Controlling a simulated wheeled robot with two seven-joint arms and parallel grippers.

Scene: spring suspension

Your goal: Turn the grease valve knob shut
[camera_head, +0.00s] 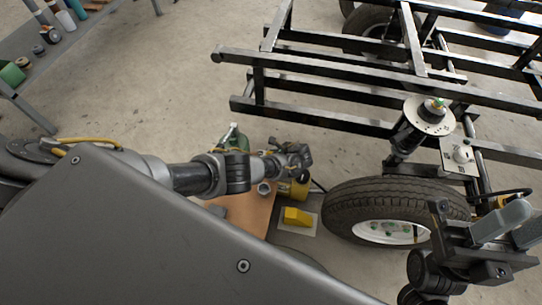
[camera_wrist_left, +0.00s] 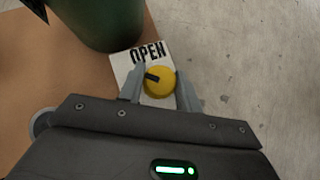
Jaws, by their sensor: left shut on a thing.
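In the left wrist view a round yellow knob (camera_wrist_left: 160,80) with a black pointer mark sits on a white plate (camera_wrist_left: 122,66) lettered OPEN. The mark is on the knob's left side; the lettering is just above the knob in the picture. My left gripper (camera_wrist_left: 160,88) has a grey finger on each side of the knob and is shut on it. In the head view the left gripper (camera_head: 292,160) is low beside the wheel, and I cannot make out the knob there. My right gripper (camera_head: 508,226) is at the lower right; its finger gap is unclear.
A green container (camera_wrist_left: 95,15) stands close to the plate on a brown mat (camera_wrist_left: 35,75). A yellow wedge (camera_head: 297,216), a tyre (camera_head: 365,200) and a black steel frame (camera_head: 330,75) are nearby. A grey bench (camera_head: 80,35) stands upper left; the floor between is clear.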

